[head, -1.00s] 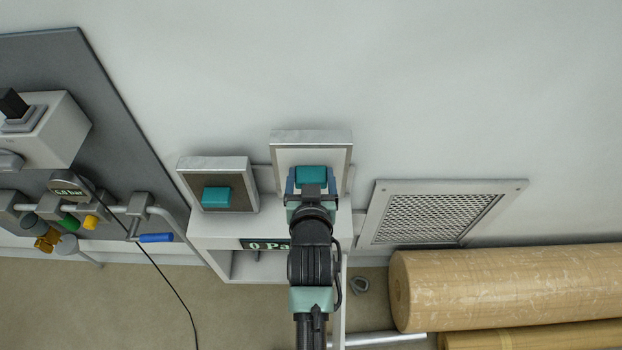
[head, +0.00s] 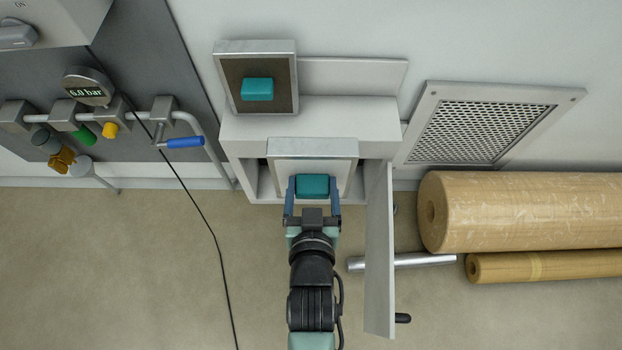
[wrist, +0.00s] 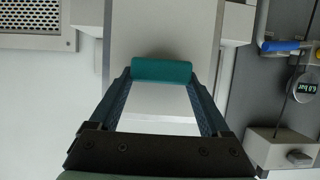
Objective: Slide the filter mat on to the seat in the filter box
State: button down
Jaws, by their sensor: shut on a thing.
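The filter mat in hand is a pale panel with a light metal frame (head: 312,148) and a teal grip block (head: 312,186). My gripper (head: 312,190) is shut on that block, one blue finger on each side; the block also shows between the fingers in the wrist view (wrist: 161,71). The filter box (head: 310,113) is a white wall cabinet with its front open. The mat is at the opening, its top edge overlapping the box's upper front edge; how deep it sits I cannot tell. The seat inside is hidden behind the mat.
A second, brown-faced mat (head: 268,75) with a teal block stands on the box top. The open door (head: 380,255) juts forward just right of my gripper. Rolls (head: 530,212) and a metal tube (head: 420,262) lie right. A blue-handled valve (head: 185,142) is left.

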notch_tip(320, 180, down, 34)
jog(key=w+b, duration=0.1)
jog(key=b, duration=2.2)
jog(key=shift+w+a, duration=0.25)
jog(key=shift+w, duration=0.1)
jog(key=shift+r, duration=0.15)
jog(key=shift+w, duration=0.1)
jog(key=w+f+b, duration=0.1)
jog(key=w+b, duration=0.8)
jog(key=w, duration=1)
jog(key=shift+w+f, duration=0.2)
jog(key=shift+w, duration=0.15)
